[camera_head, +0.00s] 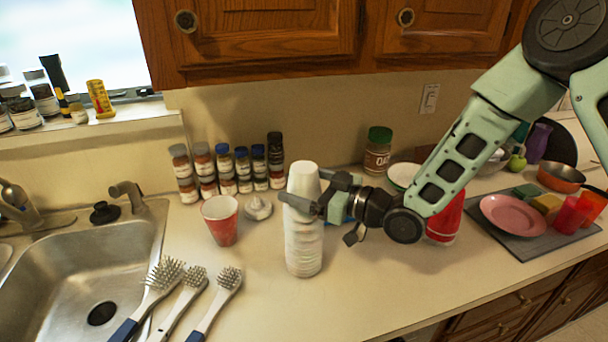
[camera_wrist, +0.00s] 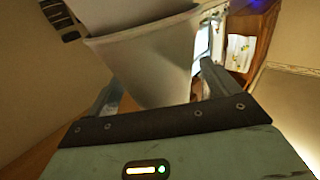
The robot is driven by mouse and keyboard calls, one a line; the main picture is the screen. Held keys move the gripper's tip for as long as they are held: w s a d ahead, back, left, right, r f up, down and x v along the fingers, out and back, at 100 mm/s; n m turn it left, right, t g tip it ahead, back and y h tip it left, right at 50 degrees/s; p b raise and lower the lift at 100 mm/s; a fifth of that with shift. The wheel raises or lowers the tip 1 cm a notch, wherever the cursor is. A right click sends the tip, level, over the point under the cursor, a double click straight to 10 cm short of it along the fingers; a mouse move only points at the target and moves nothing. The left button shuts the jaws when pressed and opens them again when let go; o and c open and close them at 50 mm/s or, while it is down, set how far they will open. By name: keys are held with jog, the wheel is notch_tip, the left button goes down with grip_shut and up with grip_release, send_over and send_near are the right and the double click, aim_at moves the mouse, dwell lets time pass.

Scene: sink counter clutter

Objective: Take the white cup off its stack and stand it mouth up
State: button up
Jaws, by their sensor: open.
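A tall stack of white cups (camera_head: 304,245) stands upright on the counter in the head view, mouths down. The white cup (camera_head: 304,178) at its top has its narrow closed end up. My gripper (camera_head: 309,203) is level with the upper part of the stack, reaching in from the right, with one finger across its near side. In the wrist view the white cup (camera_wrist: 157,72) lies between the two spread fingers of my gripper (camera_wrist: 160,85). The gripper is open. Whether a finger touches the cup cannot be told.
Spice jars (camera_head: 228,170) line the wall behind. Brushes (camera_head: 192,285) lie beside the sink (camera_head: 45,290).

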jog(key=shift+w+a, duration=0.1)
jog(key=c, duration=1)
jog(key=shift+r, duration=0.15)
jog(key=shift+c, duration=0.2)
notch_tip(320, 180, up, 10)
jog(key=b, duration=0.2)
jog(key=shift+b, duration=0.3)
notch_tip(320, 180, up, 8)
jog(key=p, duration=0.6)
